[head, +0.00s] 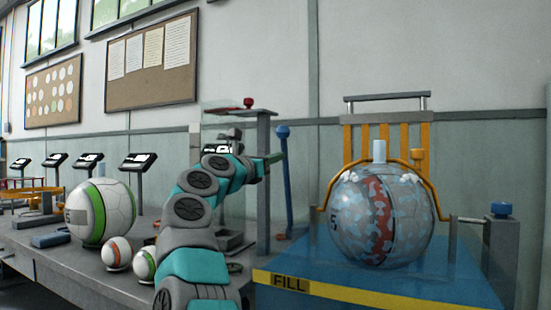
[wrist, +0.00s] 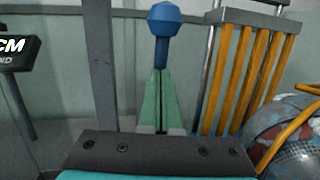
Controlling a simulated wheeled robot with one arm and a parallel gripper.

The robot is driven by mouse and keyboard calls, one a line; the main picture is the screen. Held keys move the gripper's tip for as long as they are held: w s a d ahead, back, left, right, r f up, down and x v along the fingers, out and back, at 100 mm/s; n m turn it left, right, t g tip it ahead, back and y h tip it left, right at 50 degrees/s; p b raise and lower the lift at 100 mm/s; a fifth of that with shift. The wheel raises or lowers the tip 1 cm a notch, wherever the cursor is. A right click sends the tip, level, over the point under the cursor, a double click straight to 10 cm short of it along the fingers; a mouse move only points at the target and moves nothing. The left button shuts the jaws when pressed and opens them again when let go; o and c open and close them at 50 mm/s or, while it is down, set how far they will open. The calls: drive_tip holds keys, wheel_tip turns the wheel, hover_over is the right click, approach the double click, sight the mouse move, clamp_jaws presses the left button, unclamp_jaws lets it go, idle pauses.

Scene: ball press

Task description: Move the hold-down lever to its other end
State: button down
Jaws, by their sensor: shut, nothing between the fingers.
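The hold-down lever (head: 284,180) is a tall blue-grey rod with a blue knob, standing nearly upright left of the ball press. My gripper (head: 275,157) is at the lever's upper part, just below the knob. In the wrist view the lever's blue knob (wrist: 164,18) is straight ahead, above the green fingers of my gripper (wrist: 160,75). The fingers are shut with nothing between them. They overlap the lever's rod in the picture and hide its lower part; I cannot tell whether they touch it.
A patterned ball (head: 360,215) sits under an orange frame (head: 427,180) on the blue base (head: 400,285) marked FILL. A grey post (head: 263,185) with a red-knobbed top stands just left of the lever. Several balls, including a large white-green one (head: 118,212), rest on the grey bench.

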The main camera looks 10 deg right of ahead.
drive_tip(key=w+d+p, duration=0.1)
drive_tip(key=p, duration=0.2)
drive_tip(key=w+r+g+y+p, duration=0.1)
drive_tip(key=p, duration=0.3)
drive_tip(key=shift+w+d+r, duration=0.2)
drive_tip(key=shift+w+d, duration=0.05)
drive_tip(key=shift+d, duration=0.15)
drive_tip(key=shift+f, duration=0.15)
drive_tip(key=shift+d, duration=0.1)
